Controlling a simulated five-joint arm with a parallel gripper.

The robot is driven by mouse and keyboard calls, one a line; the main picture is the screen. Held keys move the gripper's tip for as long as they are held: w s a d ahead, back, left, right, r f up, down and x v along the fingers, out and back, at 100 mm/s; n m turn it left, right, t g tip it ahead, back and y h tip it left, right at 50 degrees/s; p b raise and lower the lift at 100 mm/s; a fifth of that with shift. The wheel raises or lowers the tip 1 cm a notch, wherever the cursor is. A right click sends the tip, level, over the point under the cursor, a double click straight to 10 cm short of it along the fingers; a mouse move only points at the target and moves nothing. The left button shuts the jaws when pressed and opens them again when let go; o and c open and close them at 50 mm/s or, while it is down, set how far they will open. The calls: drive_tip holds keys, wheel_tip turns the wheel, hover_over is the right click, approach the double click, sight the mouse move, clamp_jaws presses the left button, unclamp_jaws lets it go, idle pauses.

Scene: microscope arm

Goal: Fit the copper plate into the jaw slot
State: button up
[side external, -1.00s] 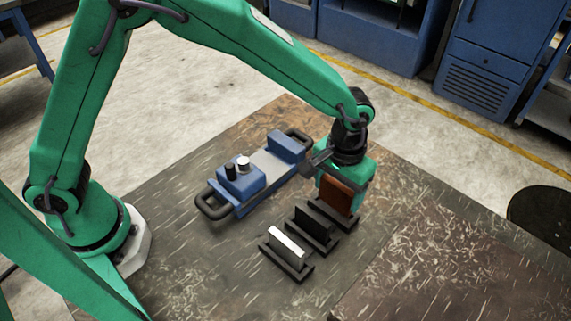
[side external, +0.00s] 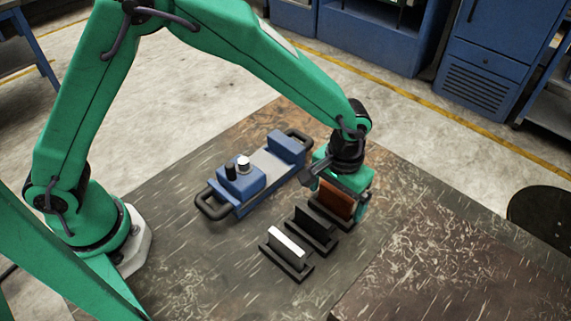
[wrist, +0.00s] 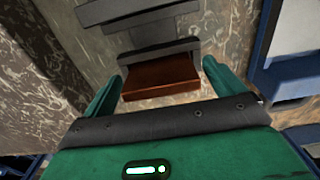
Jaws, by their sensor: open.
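The copper plate (side external: 337,198) stands upright in the rearmost of a row of dark holders. In the wrist view the copper plate (wrist: 160,79) lies between my two green fingers, with a gap on each side. My gripper (side external: 340,194) is open and low over this holder, its fingers at either end of the plate; it also shows in the wrist view (wrist: 162,84). The blue vise (side external: 239,180) lies left of the row. Its jaw slot appears as the open grey stretch between its two blue blocks, with no plate in it.
A black plate (side external: 314,222) and a silver plate (side external: 288,241) stand in holders in front of the copper one. The vise has black loop handles at both ends and knobs on its near block. The table (side external: 215,275) is clear in front of the vise.

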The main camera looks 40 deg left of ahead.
sight(337, 192)
wheel_tip(337, 192, up, 12)
drive_tip(key=shift+r, duration=0.15)
idle(0.7)
drive_tip(key=shift+a, duration=0.1)
idle(0.4)
drive_tip(key=s+a+r+t, duration=0.1)
drive_tip(key=s+a+r, duration=0.2)
drive_tip(key=a+r, duration=0.35)
drive_tip(key=s+a+r+t, duration=0.2)
drive_tip(key=a+r, duration=0.1)
drive_tip(key=a, duration=0.7)
drive_tip(key=s+a+t, duration=0.2)
drive_tip(key=s+a, duration=0.9)
drive_tip(key=shift+s+f+t, duration=0.2)
drive_tip(key=shift+s+t, duration=0.05)
drive_tip(key=shift+t, duration=0.05)
